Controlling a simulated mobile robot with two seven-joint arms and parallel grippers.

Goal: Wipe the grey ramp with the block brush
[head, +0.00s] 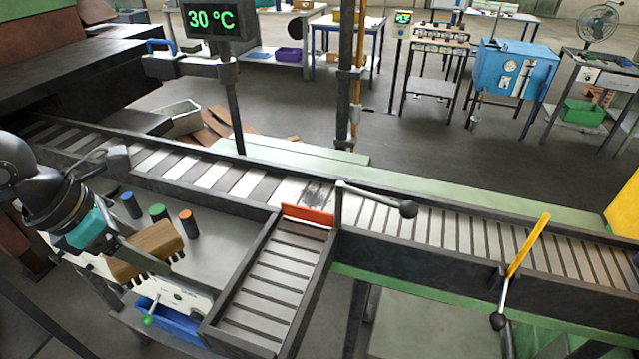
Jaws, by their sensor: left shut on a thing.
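My left gripper (122,247) is at the lower left, shut on the block brush (150,247). The brush has a wooden block with dark bristle tufts along its lower edge, and it is held above the steel side table. A light grey plate (296,190) with dark smudges sits in the roller line behind an orange-red flap; it looks like the grey ramp, though I cannot be sure. The brush is apart from it, to its left and nearer to me. My right gripper is not in view.
A slatted side chute (270,285) runs towards me from the flap (307,215). A ball-ended lever (375,197) reaches over the rollers. Blue, green and orange cylinders (189,224) stand by the brush. A post carries a 30 °C display (212,19). A yellow-handled lever (527,245) stands right.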

